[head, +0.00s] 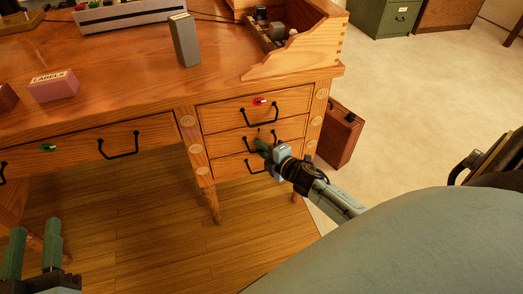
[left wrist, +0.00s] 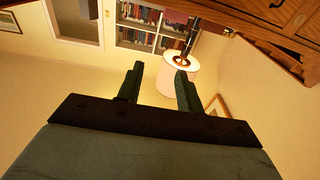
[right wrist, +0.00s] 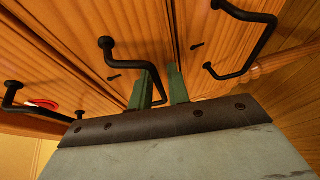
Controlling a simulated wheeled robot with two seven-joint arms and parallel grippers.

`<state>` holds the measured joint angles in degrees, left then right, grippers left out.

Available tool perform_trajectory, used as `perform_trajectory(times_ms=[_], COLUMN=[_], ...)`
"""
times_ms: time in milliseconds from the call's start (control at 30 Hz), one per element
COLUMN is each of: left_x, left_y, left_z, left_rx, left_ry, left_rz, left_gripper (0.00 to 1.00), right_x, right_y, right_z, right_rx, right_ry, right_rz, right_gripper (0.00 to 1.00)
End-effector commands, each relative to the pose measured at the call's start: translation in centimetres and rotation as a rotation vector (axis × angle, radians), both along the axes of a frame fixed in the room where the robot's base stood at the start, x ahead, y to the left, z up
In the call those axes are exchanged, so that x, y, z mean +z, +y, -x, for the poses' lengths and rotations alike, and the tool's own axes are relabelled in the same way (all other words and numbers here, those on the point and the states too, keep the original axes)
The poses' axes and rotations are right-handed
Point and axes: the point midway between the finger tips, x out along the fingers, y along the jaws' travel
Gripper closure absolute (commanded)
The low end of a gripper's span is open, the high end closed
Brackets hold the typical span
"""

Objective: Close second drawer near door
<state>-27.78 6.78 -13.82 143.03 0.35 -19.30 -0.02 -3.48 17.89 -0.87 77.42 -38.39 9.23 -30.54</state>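The wooden desk's right pedestal holds three stacked drawers with black bar handles. The second drawer (head: 232,143) is the middle one; its front looks about flush with its neighbours, though my gripper partly hides it. My right gripper (head: 264,148) is at its handle (head: 247,145). In the right wrist view the handle (right wrist: 128,60) runs down between the two green fingers of my right gripper (right wrist: 159,88), which sit close on either side of it. My left gripper (head: 34,248) is open and empty, low at the left; its fingers also stand apart in the left wrist view (left wrist: 157,88).
The top drawer (head: 280,102) has a red tag, and the wide drawer (head: 85,150) a green one. A dark red case (head: 340,135) stands on the floor right of the pedestal. A grey block (head: 185,40) and a pink labels box (head: 54,87) are on the desktop.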

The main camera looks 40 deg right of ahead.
Motion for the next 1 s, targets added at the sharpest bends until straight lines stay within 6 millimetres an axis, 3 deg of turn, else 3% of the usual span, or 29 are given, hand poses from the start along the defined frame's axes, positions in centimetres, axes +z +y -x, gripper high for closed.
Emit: perform_trajectory(times_ms=[433,667,1000], left_x=[-0.6,-4.0,-9.6], left_y=[0.1,1.0,2.9], left_z=[-0.1,0.3,2.9], left_rx=[0.002,0.019,0.047], left_ry=[0.039,0.248,0.613], left_rz=[-0.012,-0.074,-0.174], left_gripper=[0.64,0.64,0.64], right_x=[0.4,0.8,1.6], right_y=[0.0,-0.2,-0.6], right_z=[0.4,2.8,7.4], right_rx=[0.001,0.0,0.0], right_ry=[-0.006,-0.002,0.0], right_rz=[-0.001,-0.001,-0.002], right_gripper=[0.82,0.82,0.82])
